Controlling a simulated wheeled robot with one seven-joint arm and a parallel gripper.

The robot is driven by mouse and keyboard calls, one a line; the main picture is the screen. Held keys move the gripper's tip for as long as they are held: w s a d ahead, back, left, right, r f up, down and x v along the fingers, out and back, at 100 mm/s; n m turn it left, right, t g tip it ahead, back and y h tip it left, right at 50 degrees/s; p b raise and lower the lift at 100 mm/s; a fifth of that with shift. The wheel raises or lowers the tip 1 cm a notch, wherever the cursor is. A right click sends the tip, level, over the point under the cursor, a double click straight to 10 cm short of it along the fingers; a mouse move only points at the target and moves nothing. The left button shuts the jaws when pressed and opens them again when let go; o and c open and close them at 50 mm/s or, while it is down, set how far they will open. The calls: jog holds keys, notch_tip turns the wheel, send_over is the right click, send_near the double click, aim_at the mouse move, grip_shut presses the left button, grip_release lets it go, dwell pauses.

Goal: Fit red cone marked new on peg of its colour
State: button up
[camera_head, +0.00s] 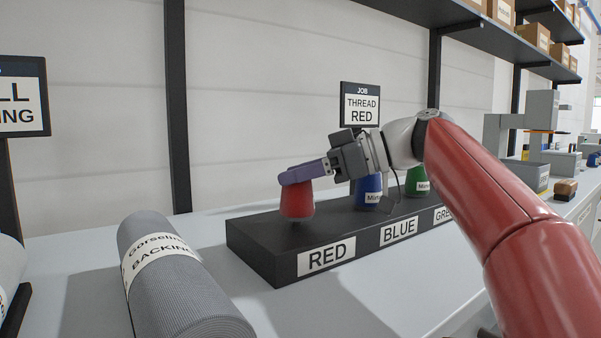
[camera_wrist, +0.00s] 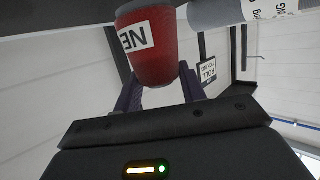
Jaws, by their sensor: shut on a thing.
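A red thread cone (camera_head: 297,203) is held by my gripper (camera_head: 302,174) over the part of the black rack (camera_head: 262,253) labelled RED. The cone looks upright, with its wide end down. I cannot tell whether its base touches the rack, and no red peg shows. In the wrist view the red cone (camera_wrist: 150,55) sits between the purple fingers of my gripper (camera_wrist: 160,88), with a white label reading "NE" partly in view. A blue cone (camera_head: 369,193) and a green cone (camera_head: 417,182) stand at the BLUE and GREEN places, partly behind my wrist.
A grey roll labelled BACKING (camera_head: 180,280) lies on the table at the front left. A sign (camera_head: 360,105) reads JOB, THREAD RED. Machines (camera_head: 530,145) stand at the right. A shelf with boxes (camera_head: 535,38) hangs above. Bare table (camera_head: 375,285) lies before the rack.

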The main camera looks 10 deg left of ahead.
jog(key=shift+f+b, duration=0.5)
jog(key=shift+f, duration=0.1)
jog(key=o, duration=1.2)
jog(key=v, duration=0.8)
jog(key=shift+p, duration=0.3)
jog(key=shift+a, duration=0.1)
